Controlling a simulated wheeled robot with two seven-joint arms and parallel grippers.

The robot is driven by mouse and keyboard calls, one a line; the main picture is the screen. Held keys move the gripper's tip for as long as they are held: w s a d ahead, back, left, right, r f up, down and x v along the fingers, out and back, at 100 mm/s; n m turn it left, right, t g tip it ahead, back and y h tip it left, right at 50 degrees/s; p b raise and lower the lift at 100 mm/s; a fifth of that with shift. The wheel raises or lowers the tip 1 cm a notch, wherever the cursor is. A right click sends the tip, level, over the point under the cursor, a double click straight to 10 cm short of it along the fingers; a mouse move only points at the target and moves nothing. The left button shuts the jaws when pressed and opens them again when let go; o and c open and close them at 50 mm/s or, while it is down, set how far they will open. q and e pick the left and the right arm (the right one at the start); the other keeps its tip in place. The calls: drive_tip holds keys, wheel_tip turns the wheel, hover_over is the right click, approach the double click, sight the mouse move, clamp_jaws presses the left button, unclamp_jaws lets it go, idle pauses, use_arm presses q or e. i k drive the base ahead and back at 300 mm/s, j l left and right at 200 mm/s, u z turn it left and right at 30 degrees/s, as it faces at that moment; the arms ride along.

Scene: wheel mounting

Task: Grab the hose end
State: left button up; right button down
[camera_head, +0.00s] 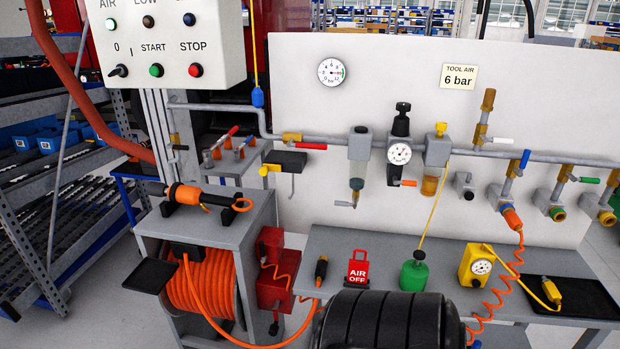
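An orange hose comes off the hose reel (203,280) and curves along the floor and up to the left part of the bench. There it ends in a black fitting with an orange part, which looks like the hose end (321,268). The hose end stands roughly upright near the bench's left edge. A coiled orange hose (489,300) hangs from an orange coupling (511,217) at a wall outlet; its lower end is hidden behind the tire. Neither of my grippers shows in this view.
A dark tire (385,322) fills the bottom middle, in front of the bench. A red AIR OFF tag (358,268), a green bottle (413,273), a yellow gauge box (476,265) and a black tray (575,297) are on the bench (340,239). An orange-and-black tool (186,194) lies on the reel cabinet.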

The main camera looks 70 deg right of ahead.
sight(320, 269)
drive_tip(key=k+l+z, duration=0.1)
drive_tip(key=z, duration=2.05)
drive_tip(key=i+l+u, duration=0.15)
drive_tip(key=l, duration=0.2)
drive_tip(key=i+l+u, duration=0.1)
drive_tip(key=l, duration=0.25)
drive_tip(key=i+l+u, duration=0.15)
drive_tip(key=l, duration=0.25)
drive_tip(key=l+u, duration=0.1)
drive_tip(key=l, duration=0.3)
